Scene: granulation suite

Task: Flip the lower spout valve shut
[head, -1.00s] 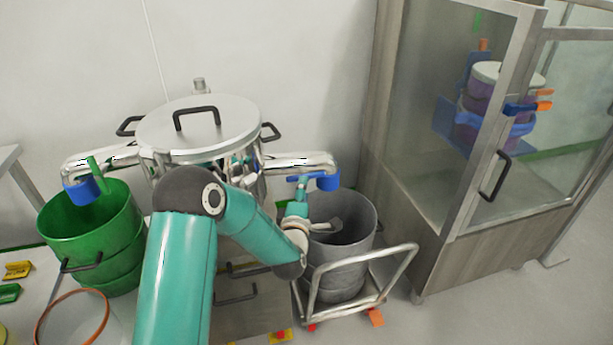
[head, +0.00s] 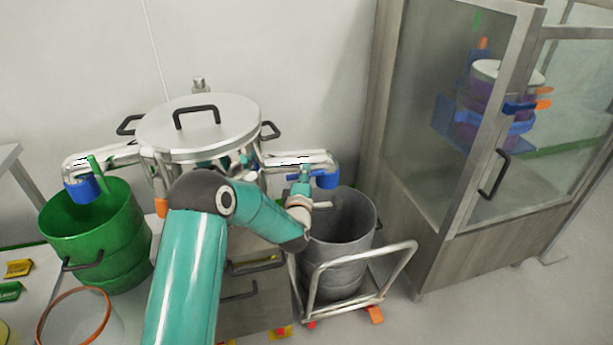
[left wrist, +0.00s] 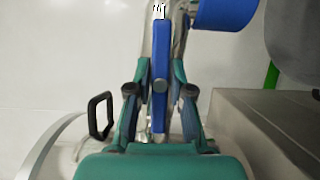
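The steel vessel (head: 200,125) has a spout on each side. The right spout (head: 300,160) ends in a blue outlet (head: 328,180), which also shows in the left wrist view (left wrist: 225,14). Its blue lever (left wrist: 161,85) lies along the pipe, partly hidden in the head view by my gripper. My left gripper (head: 304,180) is just below this spout. In the left wrist view its open fingers (left wrist: 160,75) stand on either side of the lever, with small gaps. The left spout (head: 100,158) has an upright green lever (head: 97,170). My right gripper is not in view.
A grey drum (head: 350,235) stands on a trolley (head: 405,262) under the right spout. A green drum (head: 95,235) stands under the left spout. A glass-doored cabinet (head: 420,190) is at the right. Open floor (head: 480,310) lies at front right.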

